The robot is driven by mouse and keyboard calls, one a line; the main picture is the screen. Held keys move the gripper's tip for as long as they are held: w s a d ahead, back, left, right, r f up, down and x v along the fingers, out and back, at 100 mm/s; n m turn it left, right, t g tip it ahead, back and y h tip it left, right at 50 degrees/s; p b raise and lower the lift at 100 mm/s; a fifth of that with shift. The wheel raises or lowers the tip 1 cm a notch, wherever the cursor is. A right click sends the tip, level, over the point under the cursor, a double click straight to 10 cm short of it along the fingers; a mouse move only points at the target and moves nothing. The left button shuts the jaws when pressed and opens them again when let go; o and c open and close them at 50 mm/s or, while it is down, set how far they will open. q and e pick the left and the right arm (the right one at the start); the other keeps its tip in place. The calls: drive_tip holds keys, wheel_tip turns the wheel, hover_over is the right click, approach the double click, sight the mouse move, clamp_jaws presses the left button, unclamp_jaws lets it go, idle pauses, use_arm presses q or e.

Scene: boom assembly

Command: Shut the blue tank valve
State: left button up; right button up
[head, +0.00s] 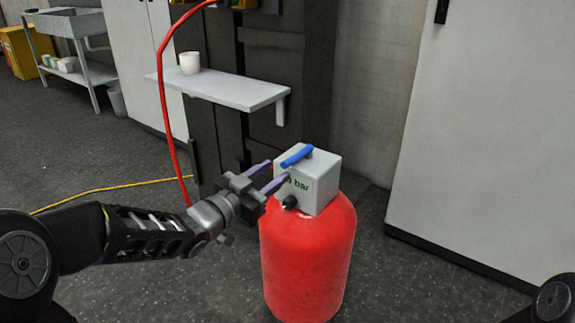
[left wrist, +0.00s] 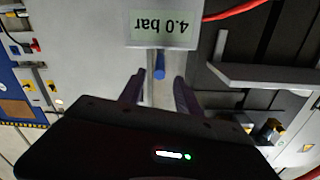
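The red tank (head: 308,262) stands upright on the floor, with a light grey box (head: 322,178) on top. The blue valve handle (head: 297,155) is a lever lying across the top of the box, its near end sticking out toward my gripper. My left gripper (head: 278,171) is open at the left of the box, its purple fingers apart and pointing at it. In the left wrist view, the blue handle (left wrist: 159,66) lines up with the gap between the fingers (left wrist: 158,88), about at the fingertips. The upside-down display (left wrist: 163,27) reads 4.0 bar. My right gripper is out of view.
A wall shelf (head: 230,90) with a white cup (head: 190,63) is behind the tank. A red hose (head: 162,90) hangs down behind my left arm. A yellow cable (head: 110,187) lies on the floor. A pale cabinet (head: 490,130) stands at the right.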

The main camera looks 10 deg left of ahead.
sight(287, 163)
use_arm(q)
drive_tip(key=b+x, duration=0.1)
drive_tip(key=x, duration=0.5)
drive_tip(key=shift+c, duration=0.3)
clamp_jaws()
idle(1.0)
